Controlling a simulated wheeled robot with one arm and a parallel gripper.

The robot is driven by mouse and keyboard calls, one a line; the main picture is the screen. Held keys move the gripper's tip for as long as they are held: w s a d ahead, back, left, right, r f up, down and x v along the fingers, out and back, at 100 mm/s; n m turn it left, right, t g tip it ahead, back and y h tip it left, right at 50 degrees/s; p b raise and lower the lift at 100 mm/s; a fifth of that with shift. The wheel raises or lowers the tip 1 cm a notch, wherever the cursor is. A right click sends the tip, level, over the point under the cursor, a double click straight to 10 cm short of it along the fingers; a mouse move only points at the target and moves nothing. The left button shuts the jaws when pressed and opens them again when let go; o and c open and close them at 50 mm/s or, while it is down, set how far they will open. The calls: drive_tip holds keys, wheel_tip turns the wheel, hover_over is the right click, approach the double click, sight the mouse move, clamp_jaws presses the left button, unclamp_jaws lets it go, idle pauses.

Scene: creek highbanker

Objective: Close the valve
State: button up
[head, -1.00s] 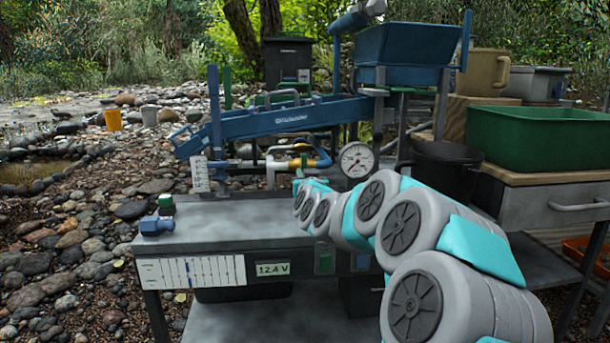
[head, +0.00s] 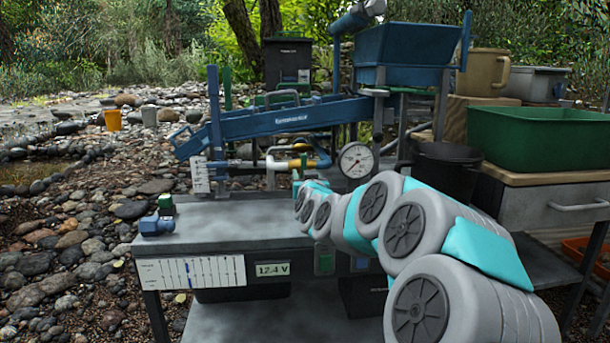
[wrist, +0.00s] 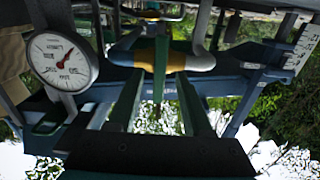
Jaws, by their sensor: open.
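The valve's yellow body (head: 312,163) sits in the pipe run under the blue sluice, next to the pressure gauge. In the wrist view, which looks inverted, the yellow body (wrist: 146,58) lies across the pipe with a green lever (wrist: 159,72) extending from it toward my gripper. My gripper (wrist: 159,82) is open, with one dark finger on each side of the lever. I cannot tell whether either finger touches it. In the head view my arm hides most of the gripper and the lever.
The round gauge (head: 356,160) stands close beside the valve; it also shows in the wrist view (wrist: 62,60). The blue sluice (head: 270,122) runs above.

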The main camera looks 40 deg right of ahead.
drive_tip(key=v, duration=0.7)
